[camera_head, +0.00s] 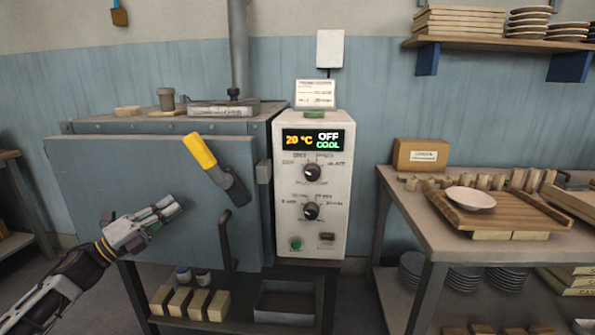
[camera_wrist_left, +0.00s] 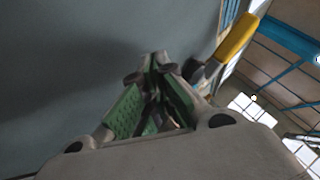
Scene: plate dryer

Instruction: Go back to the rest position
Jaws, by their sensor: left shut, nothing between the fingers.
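My left gripper (camera_head: 160,212) is shut and empty in front of the grey dryer door (camera_head: 110,178), at its lower middle. In the left wrist view its green-padded fingers (camera_wrist_left: 152,75) meet at the tips, close to the grey door surface (camera_wrist_left: 70,60). The door's yellow handle (camera_head: 200,150) with its dark lower part tilts at the door's right side, up and to the right of the gripper and apart from it. The yellow handle also shows in the left wrist view (camera_wrist_left: 238,38). My right gripper is in neither view.
The control box (camera_head: 312,225) reads 20 °C, OFF, COOL. A table (camera_head: 440,238) at right bears a wooden rack (camera_head: 515,212) with a white plate (camera_head: 470,198). Below the dryer, a shelf holds yellow blocks (camera_head: 180,301) and a dark tray (camera_head: 285,300). A wall shelf (camera_head: 490,42) hangs upper right.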

